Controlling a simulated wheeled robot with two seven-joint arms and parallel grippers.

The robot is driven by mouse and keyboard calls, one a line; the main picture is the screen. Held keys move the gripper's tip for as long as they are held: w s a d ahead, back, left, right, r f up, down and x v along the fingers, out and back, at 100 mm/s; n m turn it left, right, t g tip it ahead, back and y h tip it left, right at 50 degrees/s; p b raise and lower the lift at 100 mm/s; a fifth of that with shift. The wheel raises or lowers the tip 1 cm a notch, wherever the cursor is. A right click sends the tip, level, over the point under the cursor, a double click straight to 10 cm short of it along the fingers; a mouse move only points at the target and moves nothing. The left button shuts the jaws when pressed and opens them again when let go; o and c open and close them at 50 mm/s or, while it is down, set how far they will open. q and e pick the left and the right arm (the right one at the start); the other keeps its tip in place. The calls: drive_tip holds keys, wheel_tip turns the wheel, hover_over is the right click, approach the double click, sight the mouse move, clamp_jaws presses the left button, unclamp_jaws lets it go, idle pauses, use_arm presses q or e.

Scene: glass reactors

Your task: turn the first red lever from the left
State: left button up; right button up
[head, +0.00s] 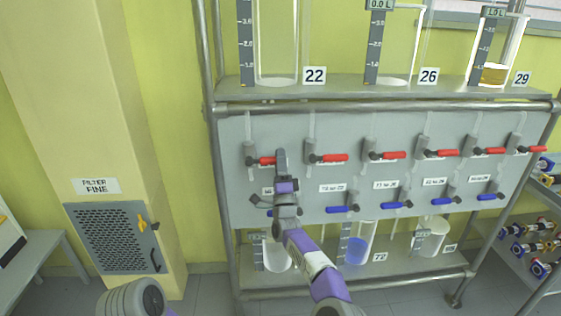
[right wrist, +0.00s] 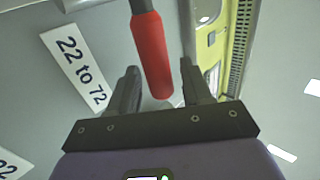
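The first red lever from the left (head: 262,161) is on the upper row of the grey valve panel, its handle pointing right. My right gripper (head: 280,158) is in front of its handle end and hides part of it in the head view. In the right wrist view, the red handle (right wrist: 152,55) reaches in between the two fingers of my right gripper (right wrist: 159,72). The fingers are apart, with a gap on both sides of the handle. My left gripper is not in view.
More red levers, such as the second one (head: 330,158), continue to the right. Blue levers (head: 338,209) form a lower row. Glass vessels (head: 277,45) stand on the shelf above, and others stand below. A "22 to 72" label (right wrist: 77,68) is beside the lever.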

drive_tip(key=shift+f, duration=0.15)
drive_tip(key=shift+s+d+f+b, duration=0.15)
drive_tip(key=shift+s+f+b, duration=0.2)
drive_tip(key=shift+s+f, duration=0.15)
drive_tip(key=shift+v, duration=3)
